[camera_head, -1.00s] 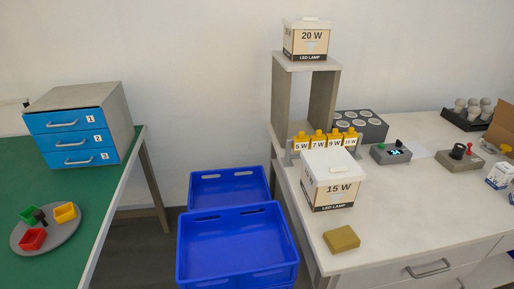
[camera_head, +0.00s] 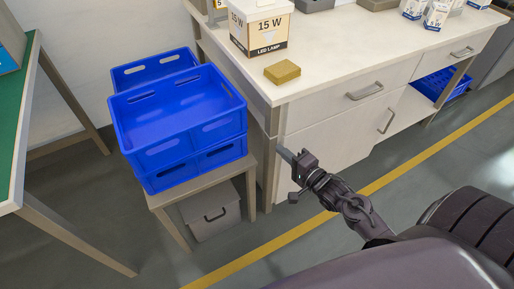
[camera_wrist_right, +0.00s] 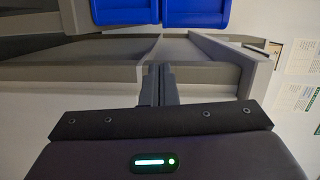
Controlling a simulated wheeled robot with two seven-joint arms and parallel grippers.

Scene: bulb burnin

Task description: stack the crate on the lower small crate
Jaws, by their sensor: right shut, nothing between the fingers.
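Blue crates stand on a low wooden stand in the head view. An upper front crate (camera_head: 183,112) sits on a lower blue crate (camera_head: 222,154), their walls one above the other. Another blue crate (camera_head: 135,75) stands behind them, partly hidden. Which one the task means by the lower small crate I cannot tell. My right gripper (camera_head: 285,154) is shut and empty, right of the crates and beside the workbench's front leg, apart from them. In the right wrist view its fingers (camera_wrist_right: 158,84) are together, with blue crate walls (camera_wrist_right: 196,12) at the top edge.
The low stand (camera_head: 203,185) has a grey bin (camera_head: 213,212) under it. The white workbench (camera_head: 345,50) is to the right, with a lamp box (camera_head: 262,30) and an ochre block (camera_head: 282,71). The green table (camera_head: 20,110) is at left. Floor is open in front.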

